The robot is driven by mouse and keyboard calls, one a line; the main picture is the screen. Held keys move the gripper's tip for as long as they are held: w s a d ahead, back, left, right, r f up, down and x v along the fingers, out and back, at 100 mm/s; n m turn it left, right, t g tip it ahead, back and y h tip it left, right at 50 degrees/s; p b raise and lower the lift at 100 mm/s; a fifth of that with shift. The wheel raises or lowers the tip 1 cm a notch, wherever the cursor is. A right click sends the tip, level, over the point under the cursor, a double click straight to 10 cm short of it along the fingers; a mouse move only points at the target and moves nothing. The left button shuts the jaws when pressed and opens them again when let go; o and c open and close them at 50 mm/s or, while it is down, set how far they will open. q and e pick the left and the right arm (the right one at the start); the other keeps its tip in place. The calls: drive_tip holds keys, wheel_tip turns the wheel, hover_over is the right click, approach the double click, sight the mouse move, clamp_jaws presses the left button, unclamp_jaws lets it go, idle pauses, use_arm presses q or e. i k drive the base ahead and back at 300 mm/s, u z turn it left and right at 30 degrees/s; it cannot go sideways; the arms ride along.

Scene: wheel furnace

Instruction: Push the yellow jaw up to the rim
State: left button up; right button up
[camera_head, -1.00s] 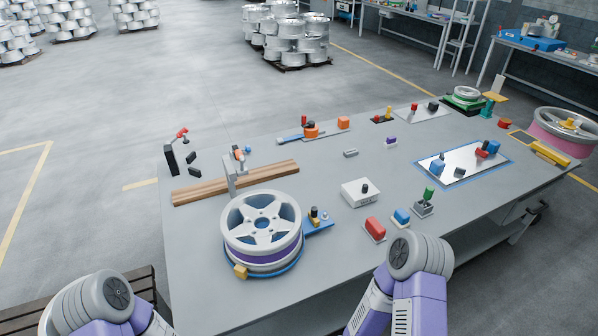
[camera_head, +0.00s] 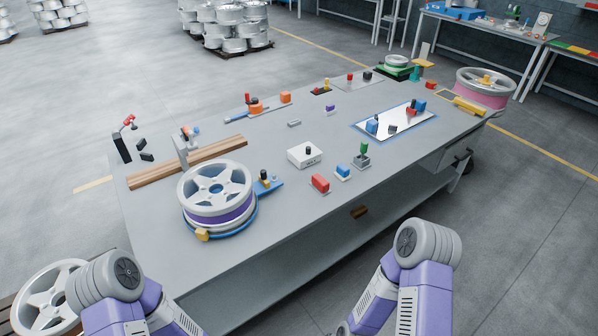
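A silver spoked wheel (camera_head: 215,190) with a purple band lies flat on a blue round base at the table's near left. A yellow jaw block (camera_head: 202,234) sits at its near edge, close to or touching the base; I cannot tell if there is a gap to the rim. A second small yellow and black piece (camera_head: 265,179) stands on a blue slide (camera_head: 270,187) to the wheel's right. Another yellow block (camera_head: 468,106) lies beside the pink-banded wheel (camera_head: 484,88) at the table's far right. Only my arm links show at the bottom; neither gripper is in view.
The grey table (camera_head: 250,248) has a bare strip along its front. A wooden beam (camera_head: 188,162) lies behind the wheel. A white box (camera_head: 304,155), a red block (camera_head: 320,183) and a green-handled switch (camera_head: 362,156) stand right of it. Another wheel (camera_head: 50,298) is at lower left.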

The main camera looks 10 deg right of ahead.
sight(263, 177)
drive_tip(key=z, duration=0.8)
drive_tip(key=i, duration=0.9)
drive_tip(key=u, duration=1)
